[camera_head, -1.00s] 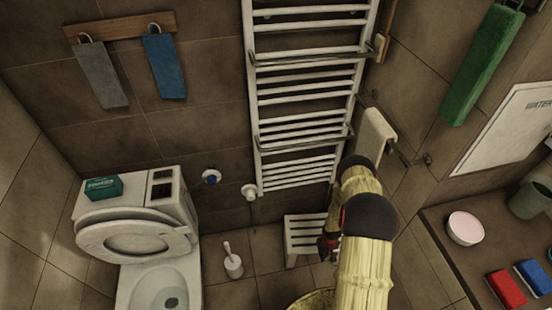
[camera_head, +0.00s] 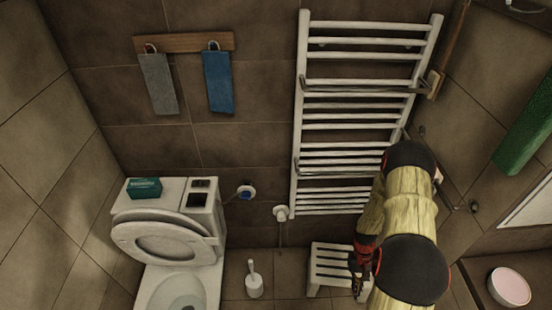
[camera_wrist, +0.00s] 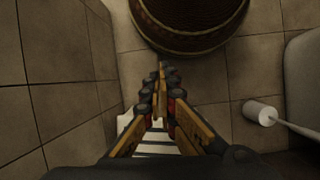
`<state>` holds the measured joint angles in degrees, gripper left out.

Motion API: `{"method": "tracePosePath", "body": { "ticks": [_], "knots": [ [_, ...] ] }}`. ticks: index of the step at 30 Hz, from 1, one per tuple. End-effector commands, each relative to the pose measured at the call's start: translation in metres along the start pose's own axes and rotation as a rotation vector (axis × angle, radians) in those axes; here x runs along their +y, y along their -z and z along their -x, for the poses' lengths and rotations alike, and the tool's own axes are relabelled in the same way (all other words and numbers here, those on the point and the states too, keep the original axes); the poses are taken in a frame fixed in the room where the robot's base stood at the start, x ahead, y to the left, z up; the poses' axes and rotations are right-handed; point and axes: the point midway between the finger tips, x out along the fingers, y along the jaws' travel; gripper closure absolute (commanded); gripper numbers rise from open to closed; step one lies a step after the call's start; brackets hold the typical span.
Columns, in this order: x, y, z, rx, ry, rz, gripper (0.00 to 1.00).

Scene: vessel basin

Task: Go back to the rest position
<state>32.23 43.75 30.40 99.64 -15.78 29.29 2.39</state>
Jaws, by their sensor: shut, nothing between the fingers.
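My gripper (camera_head: 360,283) is at the lower right of the head view, beside my folded arm and in front of the white slatted stool (camera_head: 331,266). In the wrist view my gripper (camera_wrist: 161,72) points down with its fingers together and nothing between them. The stool (camera_wrist: 158,141) shows partly behind the fingers there. A dark round basket (camera_wrist: 190,32) stands on the floor beyond the fingertips, and the gripper appears apart from it.
A toilet (camera_head: 165,245) stands at the left, with a brush holder (camera_head: 254,285) beside it. A white towel radiator (camera_head: 345,120) is on the wall behind my arm. A counter with a pink-white bowl (camera_head: 509,287) is at the lower right.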

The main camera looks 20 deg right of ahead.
Motion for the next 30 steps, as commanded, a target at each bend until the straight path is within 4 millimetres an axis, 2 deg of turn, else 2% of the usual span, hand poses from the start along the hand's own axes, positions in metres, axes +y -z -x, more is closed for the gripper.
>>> {"method": "tracePosePath", "body": {
  "ticks": [1, 6, 12, 15, 21, 30],
  "knots": [
    [-0.004, -0.003, 0.032, 0.014, -0.007, -0.001, 1.0],
    [-0.02, -0.027, 0.118, 0.044, -0.019, 0.0, 1.0],
    [-0.046, -0.064, 0.206, 0.105, -0.026, 0.012, 1.0],
    [-0.06, -0.086, 0.244, 0.145, -0.025, 0.022, 1.0],
    [-0.089, -0.135, 0.308, 0.24, -0.019, 0.054, 1.0],
    [-0.128, -0.21, 0.378, 0.43, 0.002, 0.125, 1.0]
  ]
}}
